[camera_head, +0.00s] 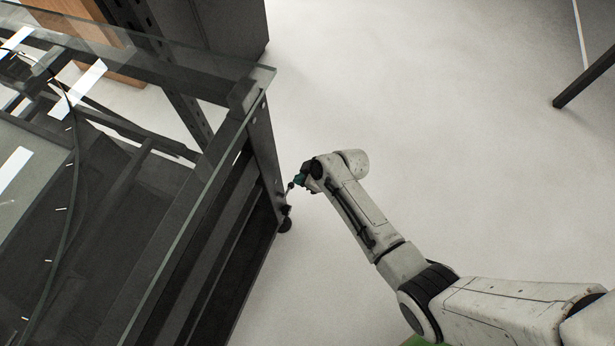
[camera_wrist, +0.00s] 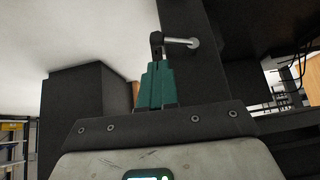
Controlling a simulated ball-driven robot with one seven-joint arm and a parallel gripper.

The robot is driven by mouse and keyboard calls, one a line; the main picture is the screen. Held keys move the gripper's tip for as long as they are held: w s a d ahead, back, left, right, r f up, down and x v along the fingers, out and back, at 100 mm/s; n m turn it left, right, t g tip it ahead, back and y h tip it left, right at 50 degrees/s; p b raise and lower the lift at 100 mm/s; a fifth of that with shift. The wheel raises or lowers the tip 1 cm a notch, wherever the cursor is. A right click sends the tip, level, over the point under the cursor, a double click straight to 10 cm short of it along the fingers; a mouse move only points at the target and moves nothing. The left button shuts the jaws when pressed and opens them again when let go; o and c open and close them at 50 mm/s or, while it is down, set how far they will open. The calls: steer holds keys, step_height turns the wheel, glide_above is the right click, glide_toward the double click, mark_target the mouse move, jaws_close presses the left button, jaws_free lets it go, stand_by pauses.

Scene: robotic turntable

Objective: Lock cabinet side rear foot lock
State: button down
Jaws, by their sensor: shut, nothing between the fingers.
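A dark metal frame with a glass top (camera_head: 262,74) fills the left of the head view. Low on its near corner is a small dark round foot (camera_head: 285,225), with small fittings just above it. My gripper (camera_head: 296,181), with teal fingers, is beside this corner post, above the foot. In the wrist view my gripper (camera_wrist: 157,70) is shut and empty. Just beyond its fingertips a short silver rod (camera_wrist: 181,42) sticks out of the dark post (camera_wrist: 187,75), with a black piece at its end. I cannot tell whether the fingertips touch it.
A dark cabinet (camera_head: 215,35) stands behind the frame, near a brown wooden piece (camera_head: 100,35). A dark bar (camera_head: 585,82) is at the upper right. The pale floor (camera_head: 420,110) right of the frame is clear around my arm.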

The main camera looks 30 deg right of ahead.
steer(key=shift+b+x, duration=0.55)
steer(key=shift+x, duration=1.6)
